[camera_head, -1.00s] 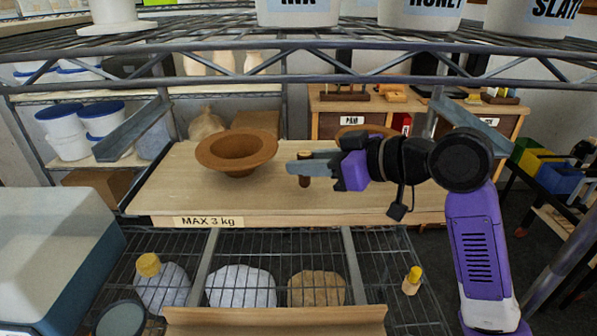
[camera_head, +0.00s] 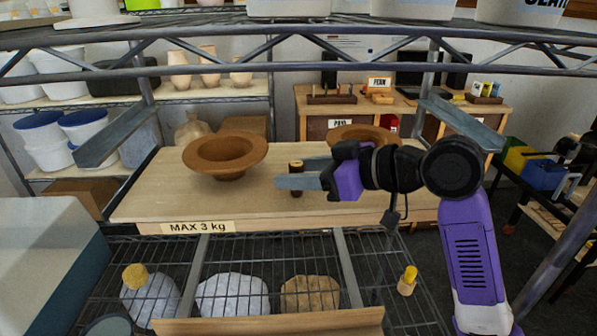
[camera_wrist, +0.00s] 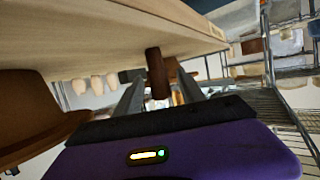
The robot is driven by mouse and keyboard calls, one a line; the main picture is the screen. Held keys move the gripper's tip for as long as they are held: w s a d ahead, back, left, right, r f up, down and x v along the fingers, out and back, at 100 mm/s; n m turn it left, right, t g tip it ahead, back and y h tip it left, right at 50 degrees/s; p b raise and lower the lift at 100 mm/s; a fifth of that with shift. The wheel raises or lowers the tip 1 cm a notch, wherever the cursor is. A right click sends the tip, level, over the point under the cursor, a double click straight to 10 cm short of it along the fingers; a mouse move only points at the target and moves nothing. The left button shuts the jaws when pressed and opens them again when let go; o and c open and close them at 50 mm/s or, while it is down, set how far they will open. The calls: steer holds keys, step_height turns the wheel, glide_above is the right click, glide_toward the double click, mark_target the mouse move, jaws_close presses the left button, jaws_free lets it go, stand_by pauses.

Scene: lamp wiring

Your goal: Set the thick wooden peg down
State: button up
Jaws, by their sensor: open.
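The thick wooden peg (camera_head: 296,182) is dark brown with a lighter top. It stands upright on the light wooden shelf board (camera_head: 150,205), right of the front bowl. My gripper (camera_head: 298,181) reaches in from the right, low over the board, with its grey fingers around the peg. In the wrist view, the peg (camera_wrist: 157,72) shows between the two spread fingers, with a gap visible on its right. The jaws are open. The near finger hides part of the peg in the head view.
A brown bowl (camera_head: 225,157) stands left of the peg. Another bowl (camera_head: 362,134) is behind my gripper, partly hidden. A metal shelf edge (camera_head: 300,68) crosses above. The board's front left is clear. A yellow-capped bottle (camera_head: 408,280) is on the wire shelf below.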

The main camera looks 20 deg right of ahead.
steer(key=shift+p+v, duration=0.9)
steer(key=shift+v, duration=2.95)
